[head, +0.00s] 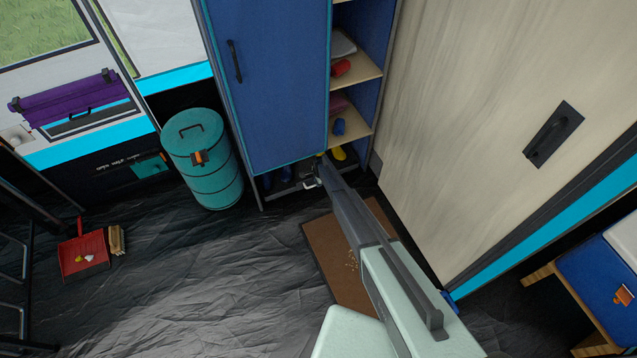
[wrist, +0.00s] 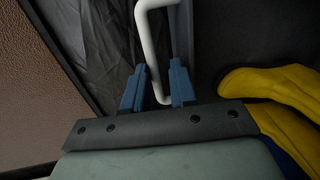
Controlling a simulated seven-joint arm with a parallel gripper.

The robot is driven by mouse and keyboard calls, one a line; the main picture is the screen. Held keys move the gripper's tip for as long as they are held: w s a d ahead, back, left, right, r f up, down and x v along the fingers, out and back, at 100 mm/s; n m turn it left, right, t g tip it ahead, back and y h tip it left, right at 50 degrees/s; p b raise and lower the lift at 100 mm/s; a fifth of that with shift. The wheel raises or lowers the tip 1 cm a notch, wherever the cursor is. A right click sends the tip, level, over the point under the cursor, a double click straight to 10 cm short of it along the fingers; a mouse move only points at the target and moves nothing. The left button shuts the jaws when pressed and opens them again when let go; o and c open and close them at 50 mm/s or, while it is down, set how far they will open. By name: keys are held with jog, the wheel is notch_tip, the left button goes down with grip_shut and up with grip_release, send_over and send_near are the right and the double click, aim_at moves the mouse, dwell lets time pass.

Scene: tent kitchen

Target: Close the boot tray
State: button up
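The boot tray (head: 285,187) is a dark, low tray at the bottom of the blue cabinet, with dark blue and yellow boots on it. My arm hides part of it in the head view. Its pale bar handle (wrist: 147,40) shows in the wrist view. My gripper (head: 313,184) is low at the tray's front. In the wrist view its blue fingertips (wrist: 160,82) are apart, with the bent end of the handle between them. The fingers do not look closed on it. A yellow boot (wrist: 275,85) lies right of the fingers.
The blue cabinet (head: 270,80) has a shut door and open shelves. A teal barrel (head: 203,165) stands to its left. A brown mat (head: 325,250) lies in front, under my arm. A pale door (head: 480,110) is at right. Dark floor at left is mostly clear beyond a red dustpan (head: 82,252).

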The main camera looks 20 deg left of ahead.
jog(key=shift+o, duration=1.2)
jog(key=shift+s, duration=0.1)
notch_tip(320, 180, up, 7)
jog(key=d, duration=0.1)
jog(key=shift+s+r, duration=0.2)
jog(key=shift+s, duration=0.25)
